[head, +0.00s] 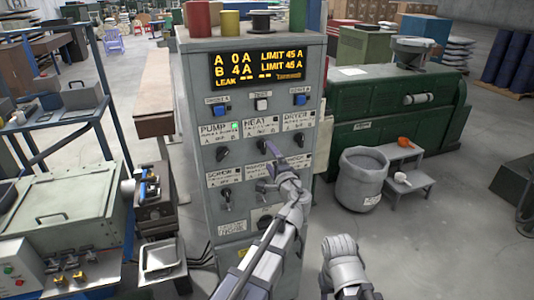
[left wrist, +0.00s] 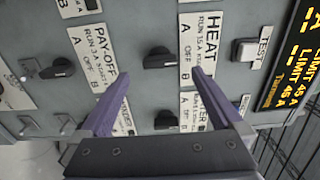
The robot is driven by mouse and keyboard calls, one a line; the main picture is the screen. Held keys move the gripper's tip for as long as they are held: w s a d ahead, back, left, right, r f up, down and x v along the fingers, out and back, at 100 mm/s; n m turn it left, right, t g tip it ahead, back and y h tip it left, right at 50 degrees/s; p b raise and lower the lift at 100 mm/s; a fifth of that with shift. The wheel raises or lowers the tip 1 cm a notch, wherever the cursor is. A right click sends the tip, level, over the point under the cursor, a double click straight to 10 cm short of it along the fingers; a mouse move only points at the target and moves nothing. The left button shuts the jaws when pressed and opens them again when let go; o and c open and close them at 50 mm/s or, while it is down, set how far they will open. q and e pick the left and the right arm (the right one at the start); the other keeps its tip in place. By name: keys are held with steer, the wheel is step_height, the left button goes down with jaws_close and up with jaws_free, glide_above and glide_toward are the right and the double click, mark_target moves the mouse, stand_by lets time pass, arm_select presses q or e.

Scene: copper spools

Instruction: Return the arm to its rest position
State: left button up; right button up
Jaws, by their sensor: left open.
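My left arm (head: 272,245) reaches up from the bottom middle of the head view to the grey control cabinet (head: 190,140). My left gripper (head: 270,163) is in front of the cabinet's middle knobs. In the left wrist view its two purple fingers (left wrist: 161,76) are spread with nothing between them. The black HEAT knob (left wrist: 160,58) shows just beyond the fingertips, and the PAY-OFF knob (left wrist: 57,68) lies to the left. I cannot tell the exact gap to the panel. My right arm (head: 345,265) shows at the bottom; its gripper cannot be seen.
The display (head: 256,68) reads A 0A, B 4A. A green lamp (head: 235,126) is lit by PUMP. Spools (head: 229,24) stand on top. Floor between bin and cabinet is open.

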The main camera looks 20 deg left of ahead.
arm_select(q)
steer(key=shift+v, duration=0.95)
steer(key=s+d+f+n+g+h+b, duration=0.1)
steer(key=s+f+n+g+b, duration=0.2)
steer(key=s+f, duration=0.5)
steer(key=s+f+n+g+h+b, duration=0.25)
steer(key=s+f+g, duration=0.25)
steer(key=f, duration=0.6)
steer(key=s+d+f+n+g+h+b, duration=0.1)
steer(key=s+d+f+g+h, duration=0.1)
steer(key=s+d+f, duration=0.3)
steer(key=s+d+f+n+g+h+b, duration=0.1)
steer(key=s+d+f+g+h, duration=0.2)
steer(key=s, duration=0.9)
steer(key=d+f+g, duration=0.2)
steer(key=d+f, duration=0.1)
steer(key=shift+d, duration=0.2)
steer(key=shift+w, duration=0.1)
